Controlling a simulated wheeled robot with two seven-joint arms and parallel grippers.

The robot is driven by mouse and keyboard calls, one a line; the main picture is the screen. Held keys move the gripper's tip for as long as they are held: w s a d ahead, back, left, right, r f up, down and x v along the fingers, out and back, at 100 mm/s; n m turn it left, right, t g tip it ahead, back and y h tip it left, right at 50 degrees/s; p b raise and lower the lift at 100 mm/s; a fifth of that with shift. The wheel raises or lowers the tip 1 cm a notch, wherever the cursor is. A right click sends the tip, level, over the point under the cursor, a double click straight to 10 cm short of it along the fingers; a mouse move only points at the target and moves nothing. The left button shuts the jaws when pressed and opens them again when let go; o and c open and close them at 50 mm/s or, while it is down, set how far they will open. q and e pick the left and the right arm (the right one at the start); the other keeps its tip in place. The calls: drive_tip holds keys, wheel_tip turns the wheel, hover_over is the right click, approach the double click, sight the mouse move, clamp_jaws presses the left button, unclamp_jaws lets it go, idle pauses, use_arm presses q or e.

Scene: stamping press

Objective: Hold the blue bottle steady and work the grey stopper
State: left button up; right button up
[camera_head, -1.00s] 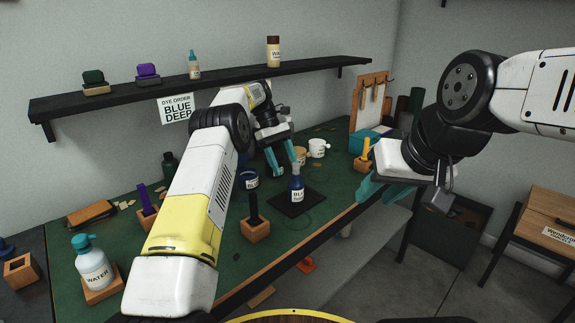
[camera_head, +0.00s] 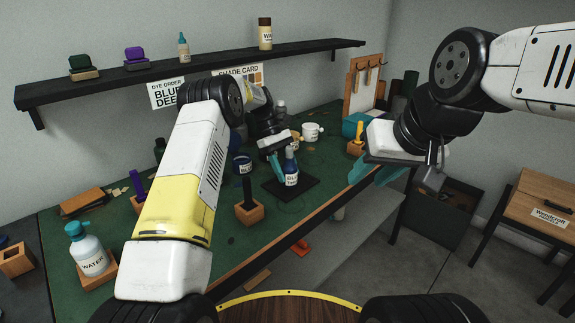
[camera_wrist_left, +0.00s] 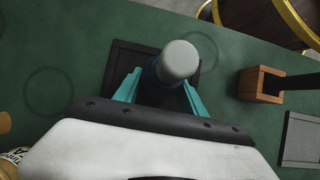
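The blue bottle (camera_head: 291,176) with a grey stopper (camera_head: 290,149) stands upright on a dark square mat (camera_head: 307,188) on the green bench. My left gripper (camera_head: 281,162) is low at the bottle, its teal fingers partly hidden in the head view. In the left wrist view, the fingers (camera_wrist_left: 160,92) are apart on either side of the bottle, with the stopper (camera_wrist_left: 179,59) in front of it. Contact with the bottle is not clear. My right gripper (camera_head: 376,172) is off the bench's front edge, away from the bottle; its finger opening is unclear.
A wooden block with a dark handle (camera_head: 248,212) stands in front of the mat. A white water bottle (camera_head: 88,250) is at the front left. White cup (camera_head: 312,131) and dark blue pot (camera_head: 241,165) stand nearby. A yellow-handled tool (camera_head: 358,138) is at the right.

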use_arm(q)
clamp_jaws()
drive_tip(key=shift+f, duration=0.1)
idle(1.1)
drive_tip(key=o, duration=0.8)
unclamp_jaws()
clamp_jaws()
idle(0.4)
